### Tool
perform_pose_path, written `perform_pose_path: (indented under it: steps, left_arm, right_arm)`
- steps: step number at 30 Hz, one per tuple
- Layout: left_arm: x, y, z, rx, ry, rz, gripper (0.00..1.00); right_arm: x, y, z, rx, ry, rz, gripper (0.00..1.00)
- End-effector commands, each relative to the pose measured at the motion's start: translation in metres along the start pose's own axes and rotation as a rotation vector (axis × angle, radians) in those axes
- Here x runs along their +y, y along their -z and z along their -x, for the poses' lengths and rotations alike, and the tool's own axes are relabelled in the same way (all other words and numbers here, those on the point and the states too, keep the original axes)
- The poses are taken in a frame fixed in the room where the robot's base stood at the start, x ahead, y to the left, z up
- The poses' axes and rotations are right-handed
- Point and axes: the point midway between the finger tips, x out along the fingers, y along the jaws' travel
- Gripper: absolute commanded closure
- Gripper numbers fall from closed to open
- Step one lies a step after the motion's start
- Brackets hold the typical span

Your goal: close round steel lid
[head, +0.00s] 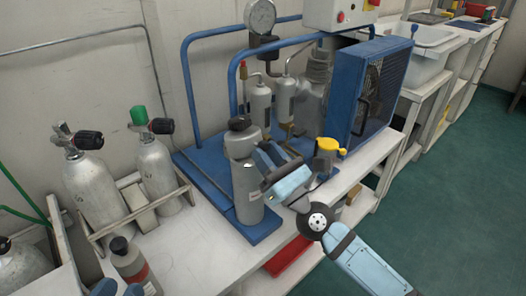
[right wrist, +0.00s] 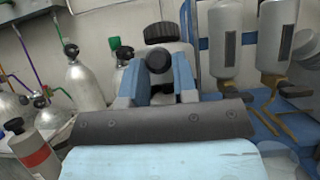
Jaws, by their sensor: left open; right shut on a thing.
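A grey steel cylinder (head: 247,190) stands upright at the front of the blue compressor base. Its round steel lid (head: 240,142) is on top with a black cap (head: 239,123) above; the cap also shows in the right wrist view (right wrist: 167,32). I cannot tell whether the lid is fully seated. My right gripper (head: 264,160) is at the upper right side of the cylinder. In the right wrist view its blue fingers are shut on a black round knob (right wrist: 159,60) in front of the cylinder. My left gripper (head: 119,290) is open at the bottom edge, partly cut off.
Gas cylinders (head: 92,180) stand in a rack at the left. A small grey bottle with a red band (head: 130,262) is near my left gripper. The blue compressor frame (head: 195,95) and fan guard (head: 370,90) stand behind. A yellow-topped part (head: 327,144) is right of my right gripper.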

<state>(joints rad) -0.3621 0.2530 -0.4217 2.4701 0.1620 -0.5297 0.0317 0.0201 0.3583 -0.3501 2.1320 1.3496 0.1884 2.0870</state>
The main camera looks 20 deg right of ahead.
Motion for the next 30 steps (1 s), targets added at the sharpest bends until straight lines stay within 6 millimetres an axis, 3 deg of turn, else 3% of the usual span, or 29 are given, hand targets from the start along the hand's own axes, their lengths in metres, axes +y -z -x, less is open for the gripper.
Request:
perform_pose_path:
  steps: [1, 11, 30]
  left_arm:
    - [-0.003, -0.003, -0.001, 0.014, 0.0, -0.026, 0.57]
    - [-0.008, 0.001, -0.004, 0.049, 0.004, -0.092, 0.57]
    - [-0.011, 0.007, -0.006, 0.078, 0.005, -0.128, 0.57]
  right_arm:
    - [0.001, 0.013, 0.007, 0.012, -0.004, 0.0, 1.0]
    - [0.0, 0.025, 0.017, -0.03, -0.007, 0.006, 1.0]
    - [0.0, 0.03, 0.02, -0.122, -0.002, 0.0, 1.0]
